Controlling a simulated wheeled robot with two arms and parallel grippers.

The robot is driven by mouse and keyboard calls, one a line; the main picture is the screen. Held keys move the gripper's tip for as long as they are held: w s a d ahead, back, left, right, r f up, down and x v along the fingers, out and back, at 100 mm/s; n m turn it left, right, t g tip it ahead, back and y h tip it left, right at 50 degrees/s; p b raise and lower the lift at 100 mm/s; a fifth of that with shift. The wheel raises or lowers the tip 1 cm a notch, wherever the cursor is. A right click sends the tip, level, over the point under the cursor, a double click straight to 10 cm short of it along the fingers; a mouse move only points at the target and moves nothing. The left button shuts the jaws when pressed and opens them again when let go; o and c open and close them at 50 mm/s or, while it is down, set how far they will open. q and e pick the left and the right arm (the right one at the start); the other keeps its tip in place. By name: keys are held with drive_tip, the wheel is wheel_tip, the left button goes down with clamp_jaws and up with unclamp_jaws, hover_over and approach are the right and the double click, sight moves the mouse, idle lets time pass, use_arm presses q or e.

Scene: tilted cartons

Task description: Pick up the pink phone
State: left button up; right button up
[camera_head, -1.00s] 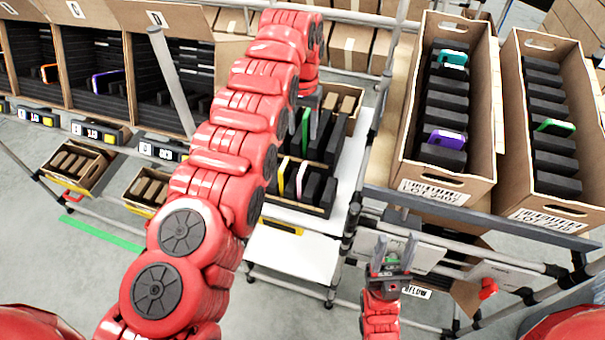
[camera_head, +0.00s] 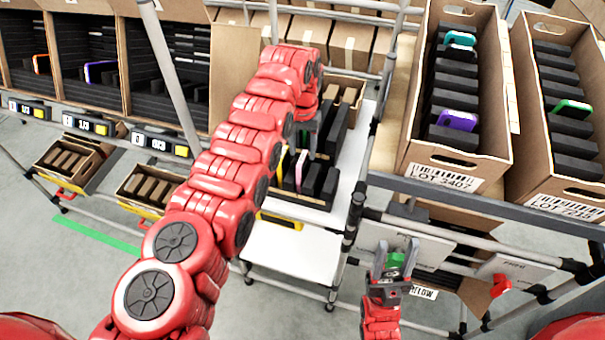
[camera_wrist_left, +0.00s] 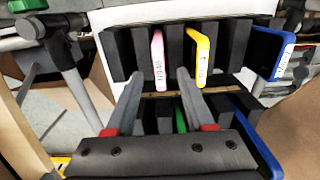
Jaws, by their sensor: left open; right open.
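The pink phone (camera_head: 300,168) stands upright between black foam dividers in the tote on the middle cart. It also shows in the left wrist view (camera_wrist_left: 157,62), with a white label on its edge. A yellow phone (camera_wrist_left: 198,55) stands beside it to the right there. My left gripper (camera_wrist_left: 160,74) is open and empty. In the wrist view its fingertips lie to either side of the pink phone's lower end; I cannot tell the height gap. In the head view my left gripper (camera_head: 308,145) hangs over the tote, partly hidden by my arm. My right gripper (camera_head: 396,248) is open, low at the centre right.
Blue phones (camera_wrist_left: 268,55) and a green phone (camera_wrist_left: 180,120) stand near the pink one. Two tilted cartons (camera_head: 452,170) (camera_head: 558,195) with dark dividers and phones are at the right. Shelf bins (camera_head: 140,70) line the left. A bare white shelf (camera_head: 290,255) lies before the tote.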

sight(302, 157)
use_arm(q)
drive_tip(key=shift+f+p, duration=0.2)
drive_tip(key=shift+p, duration=0.1)
drive_tip(key=shift+s+f+p, duration=0.15)
drive_tip(key=shift+f+p, duration=0.4)
drive_tip(key=shift+p, duration=0.05)
drive_tip(key=shift+s+f+p, duration=0.15)
drive_tip(key=shift+f+p, duration=0.35)
drive_tip(key=shift+p, duration=0.05)
wheel_tip(302, 157, down, 2)
drive_tip(key=shift+f, duration=0.1)
drive_tip(key=shift+w+f, duration=0.15)
clamp_jaws()
